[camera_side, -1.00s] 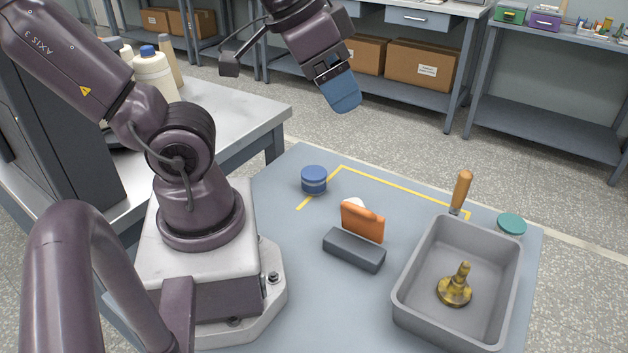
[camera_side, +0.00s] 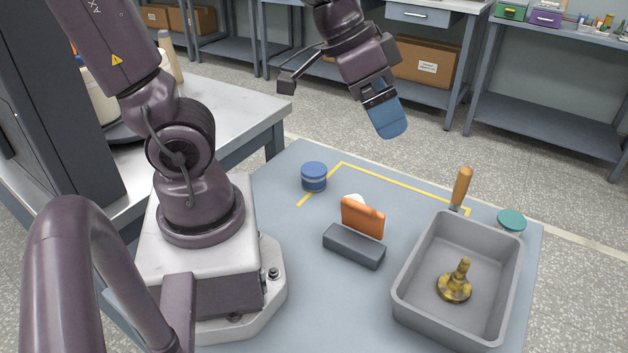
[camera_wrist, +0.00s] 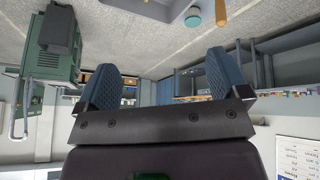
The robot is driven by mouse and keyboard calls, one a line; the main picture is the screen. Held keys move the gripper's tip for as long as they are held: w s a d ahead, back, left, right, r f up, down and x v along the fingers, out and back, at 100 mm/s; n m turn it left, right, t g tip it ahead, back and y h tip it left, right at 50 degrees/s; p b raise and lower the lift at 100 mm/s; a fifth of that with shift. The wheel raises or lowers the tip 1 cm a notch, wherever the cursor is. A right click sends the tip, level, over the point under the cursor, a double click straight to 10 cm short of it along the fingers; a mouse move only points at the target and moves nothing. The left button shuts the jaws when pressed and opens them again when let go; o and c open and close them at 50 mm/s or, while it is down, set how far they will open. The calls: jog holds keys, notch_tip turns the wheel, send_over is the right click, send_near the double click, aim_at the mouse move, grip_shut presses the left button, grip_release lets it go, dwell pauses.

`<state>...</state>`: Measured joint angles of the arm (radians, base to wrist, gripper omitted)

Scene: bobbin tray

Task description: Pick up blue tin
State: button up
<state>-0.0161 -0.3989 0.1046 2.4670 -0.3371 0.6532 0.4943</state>
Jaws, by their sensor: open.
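The blue tin (camera_side: 314,177) is a short round tin with a blue lid. It stands upright on the blue-grey table near the yellow line's corner, at the table's far left side. My gripper (camera_side: 390,122) is in the air above and to the right of the tin, well apart from it. In the wrist view my gripper (camera_wrist: 162,85) shows two blue ribbed fingers spread wide, with nothing between them. The tin cannot be made out in the wrist view.
An orange item (camera_side: 363,219) stands beside a dark grey block (camera_side: 354,247), right of and nearer than the tin. A grey tray (camera_side: 408,262) holds a brass piece (camera_side: 454,282). A wooden handle (camera_side: 461,188) and a teal-lidded tin (camera_side: 511,220) are behind it.

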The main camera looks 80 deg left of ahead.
jog(key=w+a+f+y, duration=0.1)
jog(key=w+a+f, duration=0.4)
jog(key=f, duration=0.4)
jog(key=m+g+y, duration=0.6)
jog(key=m+y, duration=0.1)
jog(key=y, duration=0.1)
send_near(314, 173)
jog(key=f, duration=0.6)
jog(key=shift+d, duration=0.2)
jog(key=m+y, duration=0.1)
jog(key=s+a+m+t+y, duration=0.1)
jog(key=m, duration=0.1)
jog(key=s+f+m+y, duration=0.1)
jog(key=m, duration=0.1)
jog(key=shift+s+a+y, duration=0.15)
jog(key=shift+y, duration=0.25)
jog(key=m, duration=0.1)
jog(key=m+t+y, duration=0.1)
jog(key=m, duration=0.1)
jog(key=shift+s+a+m, duration=0.1)
jog(key=shift+s+m, duration=0.1)
jog(key=shift+m, duration=0.1)
jog(key=m+t+y, duration=0.1)
jog(key=m+t, duration=0.2)
jog(key=m, duration=0.1)
jog(key=shift+r+m, duration=0.1)
jog(key=shift+m, duration=0.3)
jog(key=x, duration=0.7)
jog(key=shift+w+a, duration=0.1)
jog(key=shift+w, duration=0.15)
